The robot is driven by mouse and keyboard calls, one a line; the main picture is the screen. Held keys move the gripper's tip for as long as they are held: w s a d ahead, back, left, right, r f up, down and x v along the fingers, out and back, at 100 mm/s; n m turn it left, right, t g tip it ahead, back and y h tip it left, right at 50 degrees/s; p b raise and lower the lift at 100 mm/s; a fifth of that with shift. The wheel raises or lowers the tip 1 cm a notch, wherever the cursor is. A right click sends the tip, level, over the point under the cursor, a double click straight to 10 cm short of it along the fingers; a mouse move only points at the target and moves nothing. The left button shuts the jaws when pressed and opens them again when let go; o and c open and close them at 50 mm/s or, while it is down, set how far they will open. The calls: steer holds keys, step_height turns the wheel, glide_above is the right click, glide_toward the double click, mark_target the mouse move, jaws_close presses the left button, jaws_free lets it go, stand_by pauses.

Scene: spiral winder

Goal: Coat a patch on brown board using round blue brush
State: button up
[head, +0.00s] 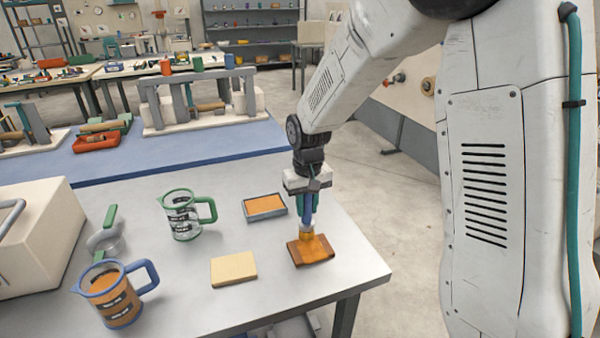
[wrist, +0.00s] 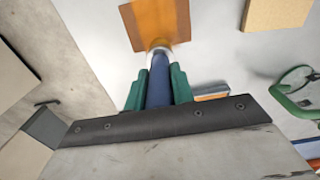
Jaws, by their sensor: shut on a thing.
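My gripper (head: 308,203) is shut on the blue handle of the round blue brush (head: 307,218), which points down. The wrist view also shows the handle (wrist: 160,88) between my gripper's green fingers (wrist: 159,92). The brush's head meets the brown board (head: 322,255), or is very close above it. The board lies flat near the table's right edge. It also shows in the wrist view (wrist: 137,27). Its surface looks glossy orange-brown around the brush and darker at the edges; the spot under the brush is hidden. A shallow tray (head: 285,212) holds orange liquid behind the board.
A pale board (head: 233,269) lies left of the brown board. A green-rimmed jug (head: 183,220), a blue-rimmed jug (head: 112,300) with orange liquid and a green-handled strainer (head: 106,242) stand further left. A cream box (head: 35,235) is at the far left. The front middle is clear.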

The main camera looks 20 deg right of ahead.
steer(key=shift+w, duration=0.4)
steer(key=shift+w+r, duration=0.1)
steer(key=shift+w, duration=0.2)
step_height(320, 180, up, 3)
steer(key=shift+s+f, duration=0.15)
steer(key=shift+f, duration=0.05)
steer(key=shift+r, duration=2.6)
steer(key=shift+s, duration=0.1)
